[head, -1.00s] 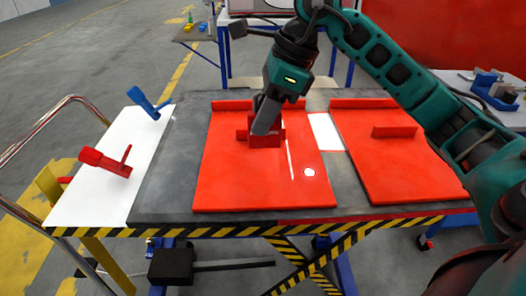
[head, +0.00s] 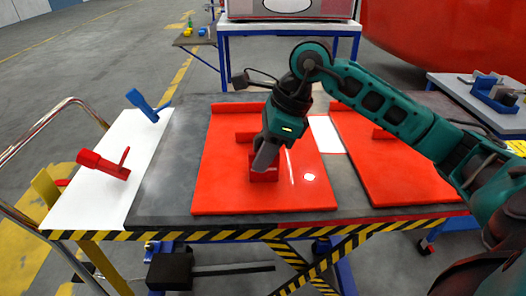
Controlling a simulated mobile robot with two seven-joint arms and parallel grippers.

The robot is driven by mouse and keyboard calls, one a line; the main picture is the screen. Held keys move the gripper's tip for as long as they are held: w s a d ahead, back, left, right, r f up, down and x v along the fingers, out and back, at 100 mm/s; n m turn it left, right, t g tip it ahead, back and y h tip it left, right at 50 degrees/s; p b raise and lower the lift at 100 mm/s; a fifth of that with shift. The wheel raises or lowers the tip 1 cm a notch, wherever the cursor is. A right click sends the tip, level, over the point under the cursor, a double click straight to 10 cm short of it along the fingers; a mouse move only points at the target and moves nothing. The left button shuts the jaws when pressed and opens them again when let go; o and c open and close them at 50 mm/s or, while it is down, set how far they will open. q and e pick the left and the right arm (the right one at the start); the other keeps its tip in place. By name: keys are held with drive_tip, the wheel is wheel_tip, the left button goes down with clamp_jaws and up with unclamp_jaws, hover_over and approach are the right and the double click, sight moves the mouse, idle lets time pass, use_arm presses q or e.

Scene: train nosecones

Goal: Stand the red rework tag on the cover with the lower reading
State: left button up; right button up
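My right gripper (head: 265,164) points down over the left red cover (head: 225,185). Its fingers overlap the top of a red block-like piece, which looks like the red rework tag (head: 264,177); it appears held between them, low over or touching the cover. The fingers hide part of it. No reading is legible on either cover. My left gripper is not in view.
A white side shelf (head: 85,200) holds a red tool (head: 103,164) and a blue tool (head: 147,104). A white sheet (head: 327,134) lies between the covers. The grey tabletop (head: 160,190) is bare at left. A grey side table (head: 480,110) stands at right.

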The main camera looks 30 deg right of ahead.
drive_tip(key=o, duration=0.5)
drive_tip(key=shift+c, duration=0.2)
drive_tip(key=shift+r+p, duration=0.3)
drive_tip(key=v, duration=1.1)
drive_tip(key=shift+r, duration=0.35)
drive_tip(key=shift+d, duration=0.15)
drive_tip(key=shift+s, duration=0.1)
